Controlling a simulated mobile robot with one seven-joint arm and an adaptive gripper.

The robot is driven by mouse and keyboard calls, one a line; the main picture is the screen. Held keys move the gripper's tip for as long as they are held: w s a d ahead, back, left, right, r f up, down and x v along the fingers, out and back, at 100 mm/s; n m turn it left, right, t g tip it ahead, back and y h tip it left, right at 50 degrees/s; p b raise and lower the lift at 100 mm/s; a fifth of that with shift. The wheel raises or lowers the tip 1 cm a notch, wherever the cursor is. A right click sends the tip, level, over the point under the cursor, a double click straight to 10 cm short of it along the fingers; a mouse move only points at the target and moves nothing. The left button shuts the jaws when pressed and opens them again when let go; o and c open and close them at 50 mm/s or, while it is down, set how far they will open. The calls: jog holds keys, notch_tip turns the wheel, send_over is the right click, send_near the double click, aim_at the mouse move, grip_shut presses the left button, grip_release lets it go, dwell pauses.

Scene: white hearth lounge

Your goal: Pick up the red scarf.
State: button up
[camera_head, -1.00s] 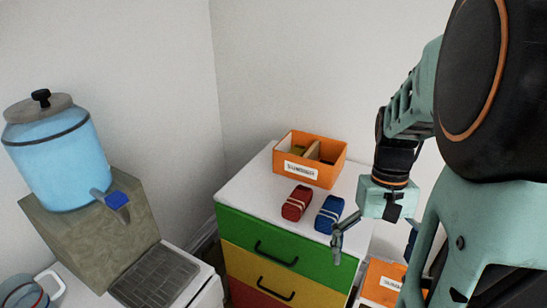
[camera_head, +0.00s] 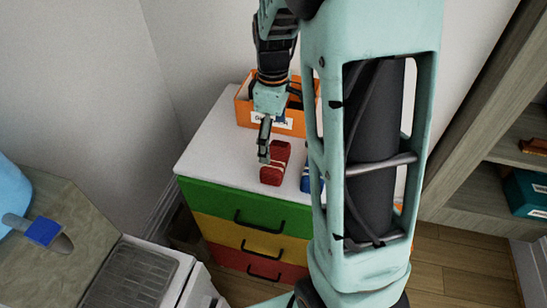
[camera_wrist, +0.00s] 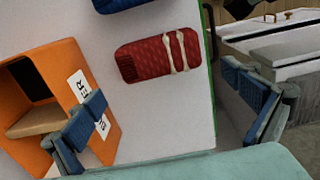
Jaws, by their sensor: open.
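The red scarf (camera_head: 272,165) is a rolled bundle with pale bands, lying on the white top of the drawer unit (camera_head: 212,148). It also shows whole in the wrist view (camera_wrist: 157,57), between the two fingers in the picture. My gripper (camera_head: 264,147) is open and empty, close to the scarf's back left side in the head view. In the wrist view its blue-padded fingers (camera_wrist: 170,103) are spread wide, and no contact with the scarf shows. My arm hides part of the drawer top's right side.
A blue rolled bundle (camera_head: 306,181) lies just right of the scarf, partly hidden by my arm. An orange labelled box (camera_head: 243,112) stands behind, close to my gripper. Shelves (camera_head: 484,150) stand at the right. The drawer top's left part is bare.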

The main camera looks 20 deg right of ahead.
aim_at(274, 155)
notch_tip(274, 155, down, 9)
jog(key=shift+d+r, duration=0.1)
jog(key=shift+r, duration=0.1)
jog(key=c, duration=0.9)
